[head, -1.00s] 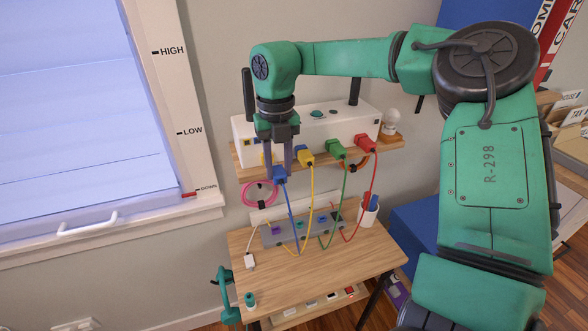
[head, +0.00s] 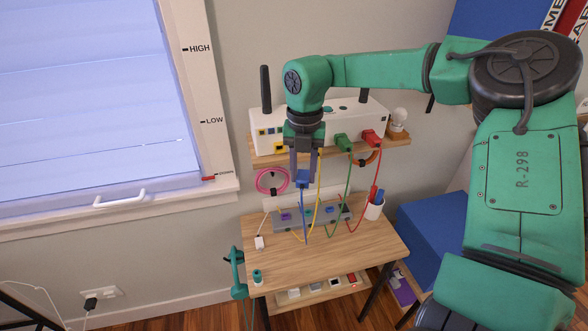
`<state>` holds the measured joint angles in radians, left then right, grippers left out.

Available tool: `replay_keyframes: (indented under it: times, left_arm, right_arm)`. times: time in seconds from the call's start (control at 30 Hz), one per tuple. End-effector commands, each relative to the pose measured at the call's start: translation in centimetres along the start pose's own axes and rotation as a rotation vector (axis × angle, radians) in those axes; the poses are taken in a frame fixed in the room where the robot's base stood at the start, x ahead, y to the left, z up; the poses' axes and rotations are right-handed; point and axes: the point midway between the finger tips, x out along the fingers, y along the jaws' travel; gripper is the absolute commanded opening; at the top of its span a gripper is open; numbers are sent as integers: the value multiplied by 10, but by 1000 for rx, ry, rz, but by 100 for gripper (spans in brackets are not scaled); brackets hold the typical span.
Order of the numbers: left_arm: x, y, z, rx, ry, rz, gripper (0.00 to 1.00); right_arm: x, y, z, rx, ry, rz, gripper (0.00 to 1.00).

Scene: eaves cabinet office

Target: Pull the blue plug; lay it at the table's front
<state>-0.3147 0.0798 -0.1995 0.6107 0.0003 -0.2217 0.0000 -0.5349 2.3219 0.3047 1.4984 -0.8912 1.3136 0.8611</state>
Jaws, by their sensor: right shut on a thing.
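My right gripper (head: 303,172) points down and is shut on the blue plug (head: 303,180), in front of and below the front edge of the wall shelf. The blue plug is clear of the white box (head: 275,122) on that shelf. Its blue cable hangs down toward the grey strip (head: 283,222) on the table. The wooden table (head: 340,248) stands below, and its front part is bare. My left gripper is not in view.
The green plug (head: 343,143) and red plug (head: 372,138) sit in the white box. The yellow cable (head: 319,185) runs close by my right gripper; its plug is hidden. A pen cup (head: 374,210) is on the table's right. A small white connector (head: 259,243) and a teal-capped item (head: 257,276) are at the left.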

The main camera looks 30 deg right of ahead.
Motion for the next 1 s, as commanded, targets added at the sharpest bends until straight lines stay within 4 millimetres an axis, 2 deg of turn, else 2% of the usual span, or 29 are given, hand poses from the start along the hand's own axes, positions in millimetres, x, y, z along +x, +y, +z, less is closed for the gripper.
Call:
replay_keyframes:
  times: [0.23,0.33,0.67,0.7,1.0]
  left_arm:
    - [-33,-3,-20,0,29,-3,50]
    - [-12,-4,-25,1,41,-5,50]
    - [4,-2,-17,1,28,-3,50]
    - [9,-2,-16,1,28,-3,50]
    - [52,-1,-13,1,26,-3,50]
  right_arm:
    - [-8,-32,22,555,2,1,0]
    - [4,-46,32,727,-3,2,0]
    - [2,-87,60,1185,-2,1,0]
    - [6,-90,62,1218,-1,0,0]
    - [58,-88,60,1204,1,-1,0]
